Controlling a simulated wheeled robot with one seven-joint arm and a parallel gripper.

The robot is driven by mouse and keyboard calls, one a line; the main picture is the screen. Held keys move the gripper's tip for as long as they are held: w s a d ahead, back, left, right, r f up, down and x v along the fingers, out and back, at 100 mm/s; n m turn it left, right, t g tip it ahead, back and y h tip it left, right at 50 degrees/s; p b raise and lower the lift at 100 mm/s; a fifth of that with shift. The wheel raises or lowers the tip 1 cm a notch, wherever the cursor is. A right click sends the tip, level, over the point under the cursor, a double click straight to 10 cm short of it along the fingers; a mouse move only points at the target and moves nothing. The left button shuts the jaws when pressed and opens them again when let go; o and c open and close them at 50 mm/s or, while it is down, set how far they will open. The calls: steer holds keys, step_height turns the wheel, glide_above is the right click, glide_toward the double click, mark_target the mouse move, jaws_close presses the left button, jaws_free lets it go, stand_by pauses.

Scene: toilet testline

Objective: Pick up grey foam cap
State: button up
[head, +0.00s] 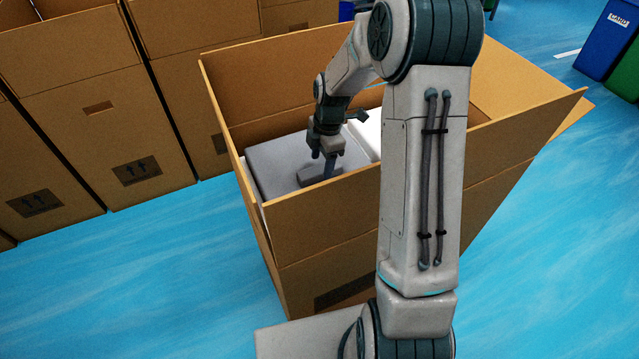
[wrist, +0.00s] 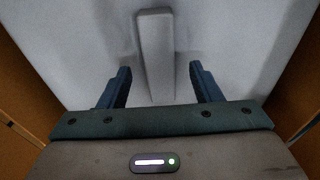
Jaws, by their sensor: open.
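The grey foam cap (head: 270,165) lies inside an open cardboard box (head: 320,220), as a flat grey slab with a raised bar (head: 312,175) on top. In the wrist view the bar (wrist: 155,55) runs up the middle of the grey foam cap (wrist: 215,40). My gripper (head: 322,168) reaches down into the box over the cap. In the wrist view my gripper (wrist: 160,80) is open, one finger on each side of the bar's near end, with gaps between. Whether the fingertips touch the cap cannot be told.
A white piece (head: 368,132) lies beside the cap, partly behind my arm. Box walls and raised flaps surround my gripper closely. More cardboard boxes (head: 90,110) stand at left and back. Blue and green bins (head: 605,40) stand at the far right. The blue floor (head: 540,250) is clear at right.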

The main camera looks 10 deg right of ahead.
mark_target(320, 169)
steer(key=shift+a+f, duration=0.15)
steer(key=shift+f, duration=0.6)
steer(key=shift+a+f, duration=0.1)
steer(key=shift+f, duration=0.65)
jaws_close()
steer(key=shift+r, duration=0.1)
